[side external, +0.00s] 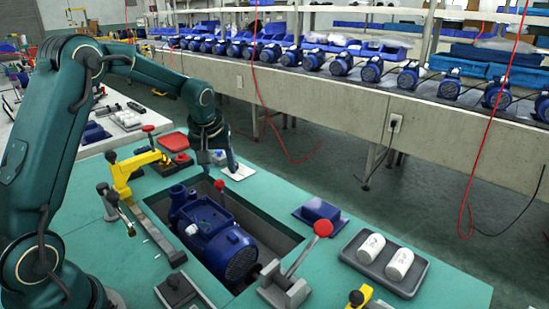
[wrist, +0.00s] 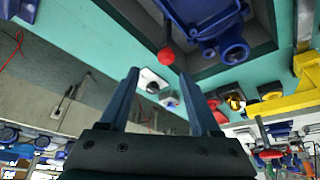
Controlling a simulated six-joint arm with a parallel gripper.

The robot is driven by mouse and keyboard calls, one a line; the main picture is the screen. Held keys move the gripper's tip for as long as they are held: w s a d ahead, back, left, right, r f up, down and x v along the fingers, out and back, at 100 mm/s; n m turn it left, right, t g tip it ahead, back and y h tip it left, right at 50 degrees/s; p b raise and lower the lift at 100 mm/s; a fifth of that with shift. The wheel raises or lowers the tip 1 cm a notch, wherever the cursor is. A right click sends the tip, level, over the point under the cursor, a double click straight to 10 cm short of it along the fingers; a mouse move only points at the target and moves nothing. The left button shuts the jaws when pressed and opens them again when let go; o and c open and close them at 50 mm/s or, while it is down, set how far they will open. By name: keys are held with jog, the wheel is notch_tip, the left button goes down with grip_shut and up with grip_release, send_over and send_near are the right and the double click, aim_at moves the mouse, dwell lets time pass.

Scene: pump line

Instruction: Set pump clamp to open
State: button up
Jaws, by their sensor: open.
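A blue pump (side external: 215,235) lies in a rectangular recess in the green bench; part of it also shows at the top of the wrist view (wrist: 205,20). A red-knobbed lever (side external: 322,229) rises tilted from a grey block at the recess's near end. A smaller red knob (side external: 219,184) stands at the far end; a red knob on a rod also shows in the wrist view (wrist: 167,56). I cannot tell which lever is the pump clamp. My gripper (side external: 228,160) is open and empty beyond the recess, above a white plate (side external: 240,172). Its two blue fingers (wrist: 158,74) are apart.
A yellow clamp (side external: 125,172) stands left of the recess, and another yellow part (side external: 360,296) at the front. A grey tray (side external: 370,278) holds two white cylinders. A blue block (side external: 317,211) sits right of the recess.

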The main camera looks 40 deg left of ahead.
aim_at(219, 181)
jog(key=shift+s+a+f, duration=0.1)
jog(key=shift+a+f, duration=0.1)
jog(key=shift+f, duration=0.3)
jog(key=shift+s+a+f, duration=0.1)
jog(key=shift+a+f, duration=0.05)
jog(key=shift+f, duration=0.3)
jog(key=shift+x, duration=2.15)
grip_shut()
jog(key=shift+d, duration=0.1)
